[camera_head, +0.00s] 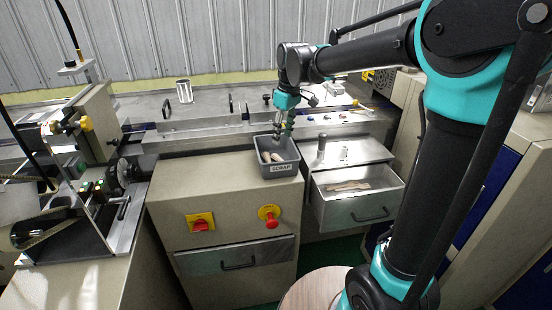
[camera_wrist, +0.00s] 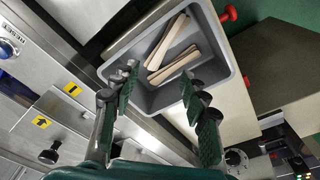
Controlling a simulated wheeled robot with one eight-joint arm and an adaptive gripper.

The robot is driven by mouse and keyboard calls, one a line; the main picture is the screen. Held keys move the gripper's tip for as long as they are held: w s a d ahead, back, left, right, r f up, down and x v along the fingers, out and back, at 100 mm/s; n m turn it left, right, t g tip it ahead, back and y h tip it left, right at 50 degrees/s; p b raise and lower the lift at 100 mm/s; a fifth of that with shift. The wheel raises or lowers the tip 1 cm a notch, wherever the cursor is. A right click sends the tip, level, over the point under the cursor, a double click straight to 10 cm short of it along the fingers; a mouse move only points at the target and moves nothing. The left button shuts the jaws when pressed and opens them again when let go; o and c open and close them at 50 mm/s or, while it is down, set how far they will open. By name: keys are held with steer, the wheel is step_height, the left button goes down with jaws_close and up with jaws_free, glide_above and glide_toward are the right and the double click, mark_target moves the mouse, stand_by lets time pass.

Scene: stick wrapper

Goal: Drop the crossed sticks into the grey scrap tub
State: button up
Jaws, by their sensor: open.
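The grey scrap tub (camera_head: 279,167), marked SCRAP, stands on top of the beige cabinet; its rim (camera_wrist: 234,62) also shows in the wrist view. Several pale wooden sticks (camera_wrist: 174,65) lie inside it, at an angle to each other; they show small in the head view (camera_head: 267,157). My gripper (camera_head: 283,137) is open and points down over the tub. In the wrist view its fingers (camera_wrist: 160,80) are spread apart with nothing between them, and the sticks lie beyond the fingertips. The fingers hide part of the tub's near side.
An open metal drawer (camera_head: 352,208) to the right of the tub holds flat wooden pieces (camera_head: 348,187). A red stop button (camera_head: 270,222) and a red-yellow switch (camera_head: 200,223) are on the cabinet front. A metal cup (camera_head: 184,91) stands on the bench behind.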

step_height(320, 180, up, 10)
steer(key=d, duration=0.1)
steer(key=shift+s+f, duration=0.15)
steer(key=shift+s, duration=0.2)
